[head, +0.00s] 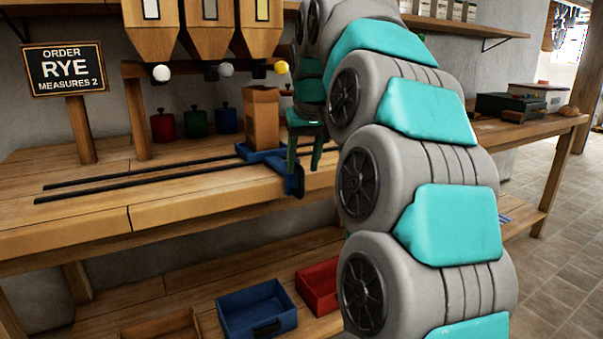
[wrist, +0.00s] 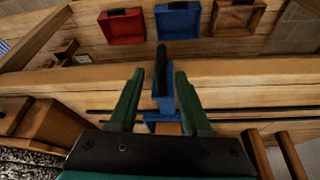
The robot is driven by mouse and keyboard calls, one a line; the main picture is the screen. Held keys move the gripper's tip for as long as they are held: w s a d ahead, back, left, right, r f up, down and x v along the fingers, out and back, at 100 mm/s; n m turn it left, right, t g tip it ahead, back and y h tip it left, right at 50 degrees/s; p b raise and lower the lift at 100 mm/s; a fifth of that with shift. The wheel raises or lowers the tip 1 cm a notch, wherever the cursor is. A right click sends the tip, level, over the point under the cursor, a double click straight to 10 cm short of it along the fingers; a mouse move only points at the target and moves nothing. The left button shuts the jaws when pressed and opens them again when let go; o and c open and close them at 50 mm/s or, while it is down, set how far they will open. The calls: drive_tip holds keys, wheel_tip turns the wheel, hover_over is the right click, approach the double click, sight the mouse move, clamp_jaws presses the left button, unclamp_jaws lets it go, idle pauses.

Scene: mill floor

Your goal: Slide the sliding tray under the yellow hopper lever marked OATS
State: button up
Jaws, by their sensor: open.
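The blue sliding tray (head: 246,152) sits on dark rails on the bench and carries a tall brown container (head: 263,118). The yellow lever knob (head: 281,67) is above it and slightly right of the container, under the rightmost visible hopper (head: 250,22). Any hopper label is unreadable. My gripper (head: 304,168) is at the tray's front, beside its handle. In the wrist view my gripper (wrist: 160,72) is open, its green fingers on either side of the tray's dark-ended handle (wrist: 162,62). Contact with the handle cannot be told.
Two dark rails (head: 140,180) run left along the clear bench top. Two whitish knobs (head: 161,73) hang left of the yellow one. Red, green and blue canisters stand behind. A sign (head: 65,68) reads ORDER RYE MEASURES 2. Blue (head: 257,308) and red (head: 317,286) bins sit on the lower shelf.

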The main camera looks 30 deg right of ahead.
drive_tip(key=shift+v, duration=2)
drive_tip(key=s+a+f+n+g, duration=0.1)
drive_tip(key=s+a+f+g, duration=0.1)
drive_tip(key=s+a+f, duration=0.5)
drive_tip(key=s+a+f+n+g, duration=0.1)
drive_tip(key=s+a+f, duration=0.4)
drive_tip(key=f, duration=0.4)
drive_tip(key=s+a+f+g+y, duration=0.1)
drive_tip(key=s+a+f+g, duration=0.2)
drive_tip(key=s+f, duration=1.3)
drive_tip(key=s+a, duration=0.1)
drive_tip(key=s, duration=0.3)
drive_tip(key=shift+s+a+f, duration=0.15)
drive_tip(key=shift+a+f, duration=0.1)
drive_tip(key=shift+f, duration=0.1)
